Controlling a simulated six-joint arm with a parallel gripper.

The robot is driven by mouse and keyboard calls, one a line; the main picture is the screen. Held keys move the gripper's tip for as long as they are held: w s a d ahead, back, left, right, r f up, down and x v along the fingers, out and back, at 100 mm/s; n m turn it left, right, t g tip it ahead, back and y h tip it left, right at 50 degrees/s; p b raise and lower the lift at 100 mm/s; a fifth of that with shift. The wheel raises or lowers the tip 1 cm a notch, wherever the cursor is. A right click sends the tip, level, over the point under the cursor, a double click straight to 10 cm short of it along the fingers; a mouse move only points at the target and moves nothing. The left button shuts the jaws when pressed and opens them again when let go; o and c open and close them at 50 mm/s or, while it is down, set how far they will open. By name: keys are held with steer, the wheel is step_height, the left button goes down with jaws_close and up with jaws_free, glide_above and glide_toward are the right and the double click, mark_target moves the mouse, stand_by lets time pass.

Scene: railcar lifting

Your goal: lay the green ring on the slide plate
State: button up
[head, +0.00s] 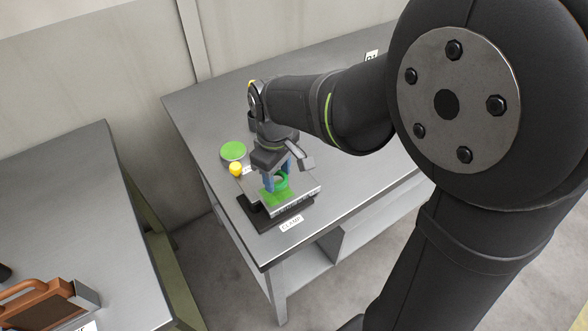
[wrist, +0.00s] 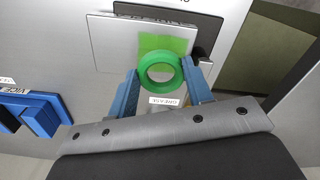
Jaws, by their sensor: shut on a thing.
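The green ring (wrist: 160,87) is between the two blue fingers of my gripper (wrist: 160,69), which are shut on it from the sides. In the head view my gripper (head: 279,180) points down with the ring (head: 283,186) at its fingertips. The slide plate (wrist: 110,45) is a flat silver plate with a green square patch; it also shows in the head view (head: 307,190). The ring is over the plate and overlaps the near part of the green patch in the wrist view. I cannot tell whether the ring touches the plate.
The plate sits on a black base (head: 262,222) by the bench's front edge, behind a CLAMP label (head: 291,223). A yellow knob (head: 236,169) and a green disc (head: 233,151) are close by on the left. A blue vice (wrist: 38,115) shows in the wrist view. The bench's right side is clear.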

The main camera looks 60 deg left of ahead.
mark_target(276, 178)
steer(key=shift+s+f, duration=0.1)
steer(key=shift+f, duration=2)
steer(key=shift+f, duration=0.15)
steer(key=o, duration=1)
steer(key=shift+a, duration=0.1)
step_height(276, 178, up, 12)
steer(key=shift+r, duration=0.15)
